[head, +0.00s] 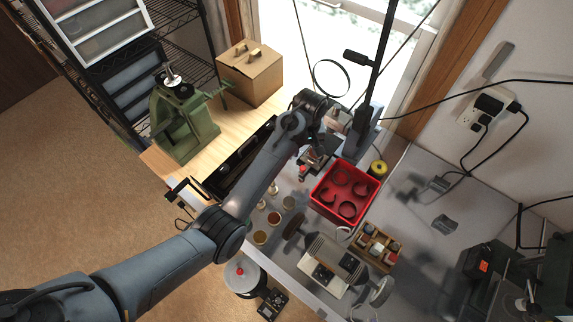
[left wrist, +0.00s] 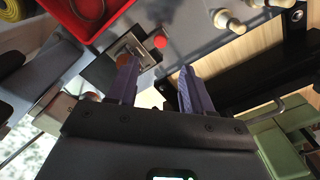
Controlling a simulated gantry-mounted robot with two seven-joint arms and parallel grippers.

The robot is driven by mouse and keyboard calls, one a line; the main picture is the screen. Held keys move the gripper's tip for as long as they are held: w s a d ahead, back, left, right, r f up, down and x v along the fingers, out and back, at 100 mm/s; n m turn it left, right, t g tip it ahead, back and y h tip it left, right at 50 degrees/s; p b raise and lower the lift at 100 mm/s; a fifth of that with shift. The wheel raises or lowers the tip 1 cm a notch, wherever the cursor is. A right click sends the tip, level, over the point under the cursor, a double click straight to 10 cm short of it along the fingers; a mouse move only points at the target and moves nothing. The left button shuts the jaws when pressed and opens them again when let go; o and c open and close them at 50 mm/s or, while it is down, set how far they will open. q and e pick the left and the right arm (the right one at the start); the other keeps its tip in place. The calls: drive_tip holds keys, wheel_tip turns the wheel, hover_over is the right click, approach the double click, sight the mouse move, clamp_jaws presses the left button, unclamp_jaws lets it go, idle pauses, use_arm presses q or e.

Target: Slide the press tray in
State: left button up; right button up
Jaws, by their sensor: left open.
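My left arm reaches across the head view, and its gripper (head: 318,148) points down beside the red bin. The left wrist view shows this gripper (left wrist: 157,76) open, its two purple fingers apart with nothing between them. A small metal plate that looks like the press tray (left wrist: 130,50) lies just beyond the left finger, with a red knob (left wrist: 160,41) at its right side. In the head view the tray (head: 313,160) is partly covered by my gripper. I cannot tell whether a finger touches it. My right gripper is not in view.
The red bin (head: 324,206) with dark rings stands close to the gripper. A long black case (head: 222,181) lies to the left, near a green machine (head: 186,130). Several small jars and pieces stand in front. A grey upright column (head: 366,122) is behind.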

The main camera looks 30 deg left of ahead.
sight(303, 168)
use_arm(q)
wheel_tip(303, 168, down, 10)
drive_tip(key=shift+a+f+p, duration=0.1)
drive_tip(key=shift+f+p, duration=0.1)
drive_tip(key=shift+p, duration=0.15)
idle(0.4)
clamp_jaws()
